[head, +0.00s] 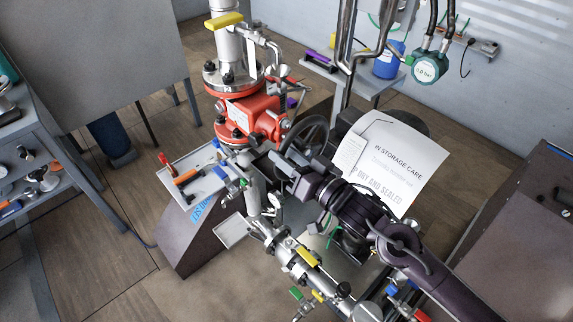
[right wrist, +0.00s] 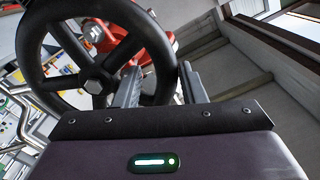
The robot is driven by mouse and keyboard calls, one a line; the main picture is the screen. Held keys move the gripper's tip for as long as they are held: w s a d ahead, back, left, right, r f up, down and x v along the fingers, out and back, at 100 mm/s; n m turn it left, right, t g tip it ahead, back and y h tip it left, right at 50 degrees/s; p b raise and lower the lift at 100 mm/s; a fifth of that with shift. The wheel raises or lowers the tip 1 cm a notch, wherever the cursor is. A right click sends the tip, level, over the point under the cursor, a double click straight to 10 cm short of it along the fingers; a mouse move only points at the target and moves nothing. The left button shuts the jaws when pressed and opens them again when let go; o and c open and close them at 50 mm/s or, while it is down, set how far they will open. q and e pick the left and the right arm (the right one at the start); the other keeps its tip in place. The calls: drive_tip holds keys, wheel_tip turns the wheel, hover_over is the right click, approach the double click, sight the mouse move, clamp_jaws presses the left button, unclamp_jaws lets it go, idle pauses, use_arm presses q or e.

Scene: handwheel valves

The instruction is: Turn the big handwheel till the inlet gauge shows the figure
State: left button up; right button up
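The big black handwheel (head: 326,131) sits on the right side of the red valve body (head: 250,112) in the head view. In the right wrist view the handwheel (right wrist: 97,80) fills the upper left, with its spokes and hub nut showing. My right gripper (head: 283,162) is at its rim. In the right wrist view my right gripper (right wrist: 160,76) has one finger on each side of the rim, and a small gap seems to show. A round gauge (head: 428,70) hangs on pipes at the upper right and seems to read about 0.0 bar, in small digits. My left gripper is out of view.
A paper sign (head: 398,155) reading "IN STORAGE CARE" stands behind my right arm. A tray (head: 192,182) with tools lies left of the valve. Smaller pipework with a yellow handle (head: 307,256) stands in front. A blue container (head: 388,60) is on the back shelf.

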drive_tip(key=shift+p+v, duration=0.6)
drive_tip(key=shift+v, duration=0.2)
drive_tip(key=shift+p+v, duration=0.35)
drive_tip(key=shift+v, duration=0.6)
drive_tip(key=p+v, duration=0.2)
drive_tip(key=v, duration=0.2)
